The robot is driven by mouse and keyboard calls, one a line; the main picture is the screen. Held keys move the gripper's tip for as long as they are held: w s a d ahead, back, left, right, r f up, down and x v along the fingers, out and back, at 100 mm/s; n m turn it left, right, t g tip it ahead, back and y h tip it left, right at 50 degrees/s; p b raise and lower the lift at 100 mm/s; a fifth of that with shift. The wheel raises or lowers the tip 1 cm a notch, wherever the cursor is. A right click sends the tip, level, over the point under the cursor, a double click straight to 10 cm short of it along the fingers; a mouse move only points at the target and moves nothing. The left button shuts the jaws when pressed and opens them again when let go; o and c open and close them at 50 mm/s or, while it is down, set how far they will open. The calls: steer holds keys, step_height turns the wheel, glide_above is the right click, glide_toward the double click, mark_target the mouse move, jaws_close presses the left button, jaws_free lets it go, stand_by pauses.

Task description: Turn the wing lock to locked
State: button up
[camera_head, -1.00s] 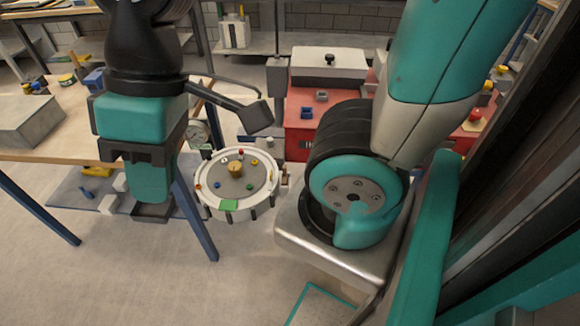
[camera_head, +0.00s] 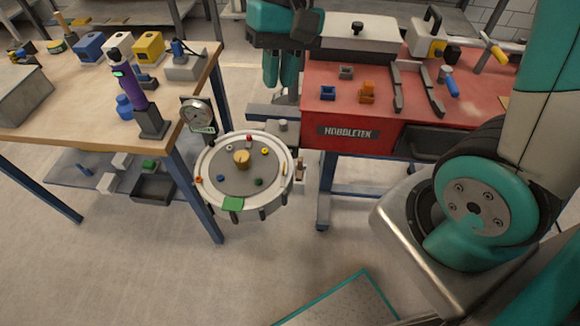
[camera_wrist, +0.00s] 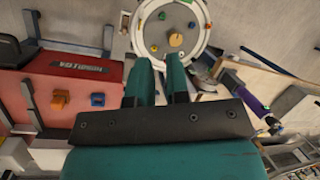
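The tilting sandbed is a round white tray (camera_head: 205,188) with a grey inner disc, a tan knob in the middle and small coloured pegs. A small brownish fitting (camera_head: 300,170) at its right side looks like the wing lock; its setting is too small to read. A round dial gauge (camera_head: 197,114) stands at the upper left of the tray. My gripper (camera_head: 279,78) hangs behind the tray, beside the red cabinet, apart from the fitting. In the wrist view its two teal fingers (camera_wrist: 159,68) are apart with nothing between them, and part of the tray (camera_wrist: 202,48) shows beyond.
The red cabinet (camera_head: 345,150) stands behind and right of the tray, with small blocks and tools on top. A wooden workbench (camera_head: 75,110) stands left, holding a purple-handled tool (camera_head: 130,85) and coloured boxes. The floor in front of the tray is clear.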

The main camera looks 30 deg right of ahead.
mark_target(284, 166)
steer(key=w+d+f+m+g+b, duration=0.2)
steer(key=w+d+f+m, duration=0.35)
steer(key=f, duration=0.25)
steer(key=shift+t, duration=0.3)
steer(key=x, duration=1.7)
steer(key=shift+w+a+f, duration=0.15)
steer(key=shift+a, duration=0.05)
jaws_close()
